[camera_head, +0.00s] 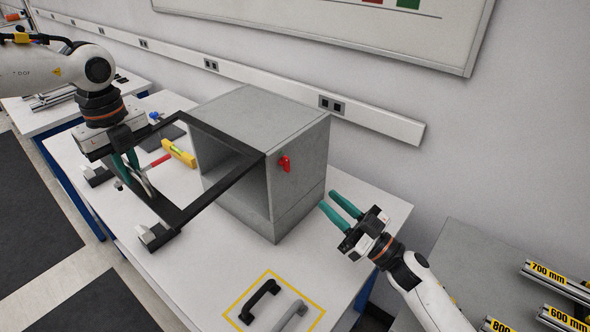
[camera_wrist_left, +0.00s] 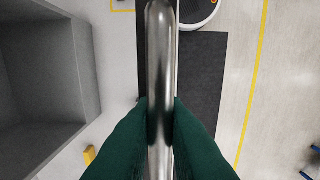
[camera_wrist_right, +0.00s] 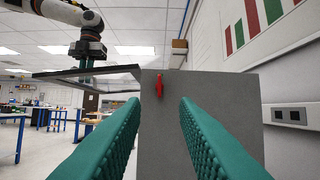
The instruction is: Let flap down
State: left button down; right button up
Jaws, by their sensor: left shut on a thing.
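The grey box (camera_head: 262,115) stands on the white table with its front open. Its flap (camera_head: 218,188), a dark frame with a clear middle, sticks out about level from the box's top front edge. My left gripper (camera_head: 135,172) is shut on the flap's metal handle (camera_wrist_left: 160,50) at the outer edge. A red knob (camera_head: 285,163) sits on the box's right side; it also shows in the right wrist view (camera_wrist_right: 159,85). My right gripper (camera_head: 330,200) is open and empty, apart from the box, to its right.
A yellow level (camera_head: 180,154) and a red-handled tool (camera_head: 160,160) lie near the flap. A black handle (camera_head: 260,300) and a grey handle (camera_head: 289,316) lie in a yellow outline at the table front. A grey bench with labelled profiles (camera_head: 553,272) stands at right.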

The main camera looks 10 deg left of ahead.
aim_at(289, 165)
jog(key=x, duration=1.1)
jog(key=shift+a, duration=0.15)
grip_shut()
